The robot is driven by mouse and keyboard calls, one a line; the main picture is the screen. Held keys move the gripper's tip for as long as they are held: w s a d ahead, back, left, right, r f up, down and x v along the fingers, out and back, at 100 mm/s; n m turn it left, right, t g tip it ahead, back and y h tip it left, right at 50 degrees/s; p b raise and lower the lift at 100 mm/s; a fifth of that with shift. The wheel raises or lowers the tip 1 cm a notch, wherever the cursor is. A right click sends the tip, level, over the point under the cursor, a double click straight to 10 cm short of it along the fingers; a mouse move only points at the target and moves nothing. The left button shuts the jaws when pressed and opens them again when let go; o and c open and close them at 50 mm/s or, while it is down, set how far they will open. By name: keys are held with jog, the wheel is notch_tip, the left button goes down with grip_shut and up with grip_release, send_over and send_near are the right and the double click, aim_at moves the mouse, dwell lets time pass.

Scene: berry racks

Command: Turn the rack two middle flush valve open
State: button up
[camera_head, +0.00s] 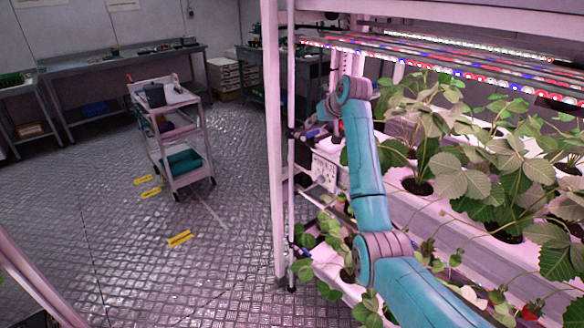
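My teal arm reaches up along the end of the near plant rack (275,180). Its wrist bends down and left beside the rack's end post. My gripper (308,132) is a small dark shape at the end of the wrist, among pipes and fittings. Its fingers are too small and dark to tell whether they are open or shut. A small blue part (314,133) shows right by it, perhaps a valve handle; I cannot tell whether they touch. A pale panel (325,170) sits just below. The middle flush valve cannot be made out clearly.
Strawberry plants (470,160) in white troughs (440,215) fill the right side, under lit LED strips (460,72). Workbenches (120,62) line the back wall. Open floor lies left of the rack.

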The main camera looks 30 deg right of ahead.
jog(key=w+a+t, duration=0.2)
jog(key=a, duration=0.4)
jog(key=s+a+f, duration=0.1)
jog(key=a+f, duration=0.2)
jog(key=f, duration=0.3)
jog(key=s+a+f+t, duration=0.1)
jog(key=s+a+f, duration=0.1)
jog(key=f, duration=0.4)
jog(key=shift+a+y, duration=0.4)
jog(key=shift+a, duration=0.45)
